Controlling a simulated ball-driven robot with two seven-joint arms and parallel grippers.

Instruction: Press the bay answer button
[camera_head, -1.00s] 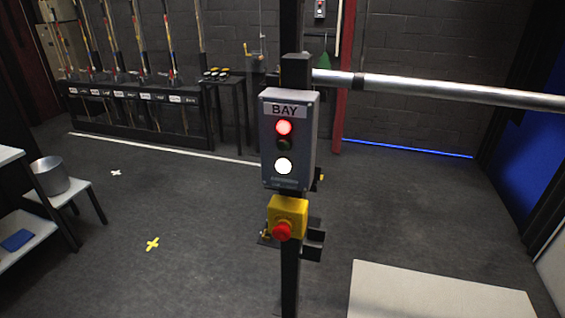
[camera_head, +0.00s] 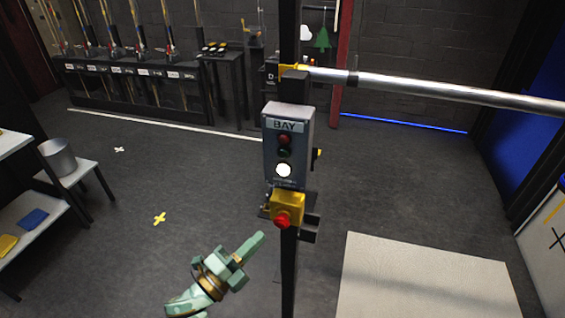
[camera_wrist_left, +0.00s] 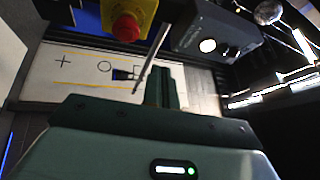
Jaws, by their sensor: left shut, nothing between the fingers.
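The grey BAY box (camera_head: 287,150) is mounted on a dark post in the middle of the head view. It has a red lamp (camera_head: 284,139), unlit now, a dim green lamp (camera_head: 284,152) and a round white lit button (camera_head: 283,170). The white button also shows in the left wrist view (camera_wrist_left: 207,46). Below the box is a yellow housing with a red mushroom button (camera_head: 283,221), also in the left wrist view (camera_wrist_left: 126,28). My left gripper (camera_head: 258,241) is shut and empty, lower left of the red button, apart from box and post. My right gripper is out of view.
A metal rail (camera_head: 430,88) runs right from the post. A pale board (camera_head: 425,275) lies on the floor at right. A stool with a metal pot (camera_head: 58,158) stands at left. A dark rack (camera_head: 140,92) is at the back.

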